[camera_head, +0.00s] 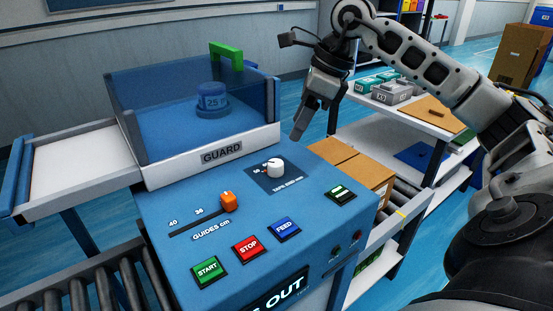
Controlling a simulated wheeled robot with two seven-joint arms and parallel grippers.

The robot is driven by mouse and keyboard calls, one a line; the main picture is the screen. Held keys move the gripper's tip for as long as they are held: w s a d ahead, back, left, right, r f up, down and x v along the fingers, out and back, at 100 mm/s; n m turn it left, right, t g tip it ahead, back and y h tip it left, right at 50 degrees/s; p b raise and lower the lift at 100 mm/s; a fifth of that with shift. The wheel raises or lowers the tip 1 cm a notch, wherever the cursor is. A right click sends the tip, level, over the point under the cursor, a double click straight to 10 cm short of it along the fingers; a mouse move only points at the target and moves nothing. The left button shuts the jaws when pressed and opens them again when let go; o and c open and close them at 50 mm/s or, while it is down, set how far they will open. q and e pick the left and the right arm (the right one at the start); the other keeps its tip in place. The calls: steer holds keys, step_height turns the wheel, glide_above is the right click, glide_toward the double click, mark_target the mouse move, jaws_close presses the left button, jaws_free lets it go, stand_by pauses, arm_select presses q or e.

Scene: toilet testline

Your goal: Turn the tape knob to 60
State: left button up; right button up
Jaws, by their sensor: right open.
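The tape knob (276,169) is a white round knob on a dark square plate on the blue machine panel (160,205). I cannot tell which value the knob points at. My right gripper (299,132) points down, above and behind the knob in the picture, apart from it. It is open with nothing between its fingers. My left gripper is not in view.
A clear blue guard box (205,100) with a green handle (226,52) stands behind the panel. An orange guide slider (229,201) and START (207,269), STOP (247,248) and FEED (284,228) buttons lie in front of the knob. Cardboard boxes (362,172) sit to the right.

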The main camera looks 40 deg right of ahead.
mark_target(277, 163)
steer(key=p+x, duration=0.1)
steer(key=x, duration=0.9)
steer(key=shift+w+a+f, duration=0.1)
steer(key=shift+w+f, duration=0.15)
steer(key=shift+f, duration=0.05)
steer(key=c, duration=1)
